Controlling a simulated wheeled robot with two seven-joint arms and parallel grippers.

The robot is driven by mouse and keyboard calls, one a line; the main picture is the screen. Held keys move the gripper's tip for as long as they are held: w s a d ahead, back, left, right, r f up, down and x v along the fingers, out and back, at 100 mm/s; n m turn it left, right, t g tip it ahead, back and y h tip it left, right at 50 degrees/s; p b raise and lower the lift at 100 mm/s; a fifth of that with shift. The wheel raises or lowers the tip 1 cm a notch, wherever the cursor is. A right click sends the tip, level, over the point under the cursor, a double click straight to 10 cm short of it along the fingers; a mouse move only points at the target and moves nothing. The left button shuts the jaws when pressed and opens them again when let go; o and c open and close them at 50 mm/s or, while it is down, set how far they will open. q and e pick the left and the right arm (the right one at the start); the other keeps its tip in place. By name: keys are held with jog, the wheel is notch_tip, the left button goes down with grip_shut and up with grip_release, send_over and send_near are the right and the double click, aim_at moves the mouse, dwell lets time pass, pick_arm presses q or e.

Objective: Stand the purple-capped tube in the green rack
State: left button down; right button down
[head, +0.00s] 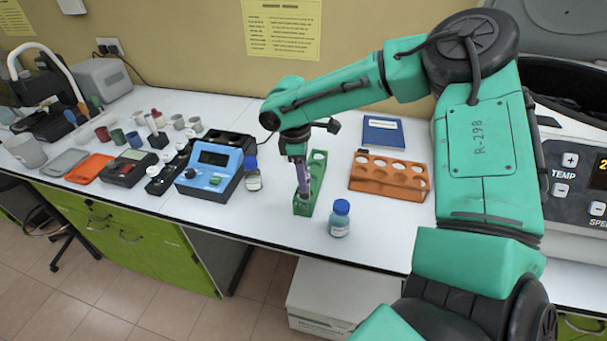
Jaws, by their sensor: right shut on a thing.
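The green rack (318,172) stands on the white bench, its long side running away from me. My right gripper (299,163) points down over the near part of the rack and is shut on the purple-capped tube (303,182). The tube looks roughly upright at the rack's near end. The gripper hides the tube's top, and I cannot tell how deep its lower end sits in a hole. My left gripper is not in view.
A blue-capped bottle (340,218) stands just right of the rack's near end, another bottle (252,174) to its left. An orange rack (390,175) and blue book (383,131) lie to the right. A blue meter (210,168) stands left. The bench's front edge is close.

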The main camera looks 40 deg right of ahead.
jog(key=shift+c, duration=1.9)
grip_release()
jog(key=shift+r, duration=0.1)
notch_tip(320, 180, up, 14)
jog(key=w+a, duration=0.1)
jog(key=shift+w+a+r+b, duration=0.15)
jog(key=shift+b, duration=0.25)
jog(key=shift+r, duration=0.1)
